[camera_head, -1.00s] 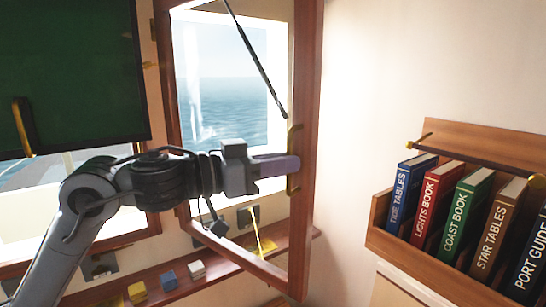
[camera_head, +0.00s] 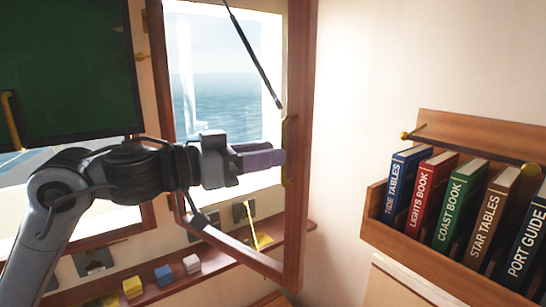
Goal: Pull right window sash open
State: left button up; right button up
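The right window sash (camera_head: 300,75) is a brown wooden frame with glass, swung out from the wall toward me. Its brass handle (camera_head: 289,128) is on the right upright, partly hidden behind my fingers. My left gripper (camera_head: 278,158) reaches in from the left in front of the glass. Its purple fingertips are at the handle, overlapping its left side in the view. The two fingers show as separate edges and look parted; whether they touch the handle is unclear. My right gripper is not in view.
A wooden rack (camera_head: 375,215) of several books hangs on the right wall. A sill shelf below the window holds yellow (camera_head: 133,287), blue (camera_head: 165,275) and white (camera_head: 192,264) blocks. A dark green panel (camera_head: 70,70) is at the upper left. Bare wall lies between sash and rack.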

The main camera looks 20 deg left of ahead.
pick_arm(q)
jog(key=b+v, duration=0.2)
jog(key=v, duration=0.6)
jog(key=shift+s+a+b, duration=0.15)
jog(key=shift+a+b, duration=0.1)
jog(key=shift+b, duration=0.15)
